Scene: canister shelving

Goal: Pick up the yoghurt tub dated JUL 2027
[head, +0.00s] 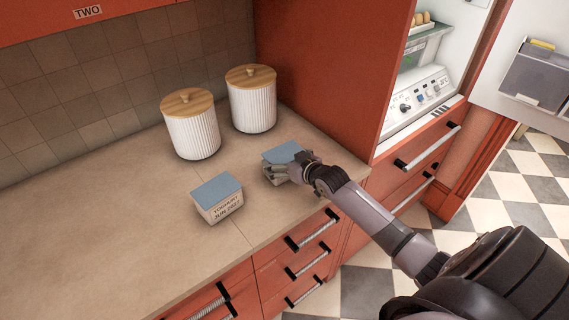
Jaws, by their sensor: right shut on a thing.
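Two tubs with blue-grey lids stand on the counter. The left tub (218,199) faces me with a label reading YOGHURT and a date that looks like JUN 2027, though the small print is hard to be sure of. My right gripper (285,173) is shut on the other tub (281,152), further right near the counter's front edge. The fingers cover this tub's front, so its date cannot be read. It appears to be on or very near the counter; I cannot tell whether it is lifted. My left gripper is not in view.
Two white ribbed canisters (191,133) (252,104) with wooden lids stand behind the tubs. A red cabinet side panel (320,80) rises to the right of the counter (90,235). An open fridge (420,85) is beyond it. The counter's left part is clear.

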